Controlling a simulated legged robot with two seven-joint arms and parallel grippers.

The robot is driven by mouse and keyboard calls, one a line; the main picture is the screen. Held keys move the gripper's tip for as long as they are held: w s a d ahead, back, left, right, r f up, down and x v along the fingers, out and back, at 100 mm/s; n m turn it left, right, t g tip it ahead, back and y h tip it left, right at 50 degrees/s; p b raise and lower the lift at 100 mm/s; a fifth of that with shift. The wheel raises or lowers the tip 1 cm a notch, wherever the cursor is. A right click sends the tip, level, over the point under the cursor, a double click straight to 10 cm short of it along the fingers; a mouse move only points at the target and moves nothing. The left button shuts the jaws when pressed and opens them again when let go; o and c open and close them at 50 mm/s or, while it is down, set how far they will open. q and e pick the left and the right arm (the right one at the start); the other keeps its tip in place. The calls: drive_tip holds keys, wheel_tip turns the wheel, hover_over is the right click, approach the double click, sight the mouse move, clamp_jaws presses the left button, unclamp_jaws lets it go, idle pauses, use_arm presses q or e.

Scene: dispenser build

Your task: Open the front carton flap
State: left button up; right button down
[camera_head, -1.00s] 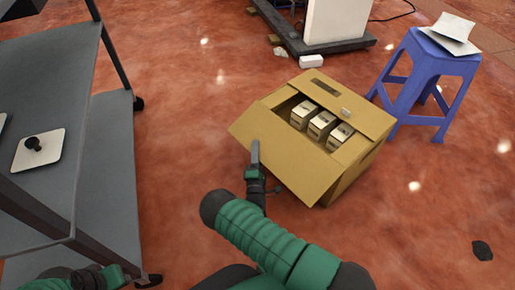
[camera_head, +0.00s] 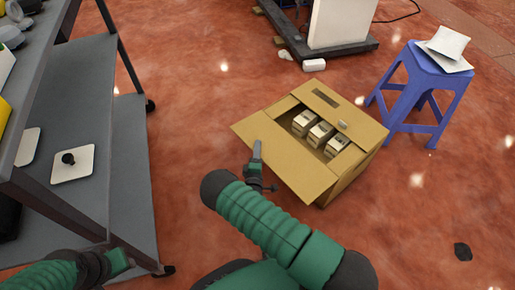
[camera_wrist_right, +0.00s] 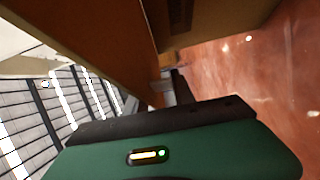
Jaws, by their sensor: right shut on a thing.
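The brown carton (camera_head: 352,165) stands on the floor, with several small boxes (camera_head: 320,132) visible inside. Its front flap (camera_head: 290,165) leans outward toward me. My right gripper (camera_head: 257,150) is at the flap's near edge, shut on it. In the right wrist view the flap (camera_wrist_right: 95,40) is a brown panel running down to the dark finger (camera_wrist_right: 180,88); the exact contact is mostly hidden. My left gripper (camera_head: 118,262) is low at the left beside the shelf, apart from the carton; its jaws are too unclear to judge.
A grey shelf cart (camera_head: 125,170) stands at the left, with a white plate and black knob (camera_head: 72,160) on it. A blue stool (camera_head: 425,85) with white packets (camera_head: 448,42) stands behind right. Red floor around the carton is mostly clear.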

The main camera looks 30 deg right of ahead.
drive_tip(key=shift+s+d+r, duration=0.1)
drive_tip(key=shift+d+r, duration=0.15)
drive_tip(key=shift+r, duration=0.05)
drive_tip(key=c, duration=1.2)
unclamp_jaws()
drive_tip(key=shift+r, duration=0.1)
drive_tip(key=shift+o, duration=0.2)
drive_tip(key=shift+a, duration=0.1)
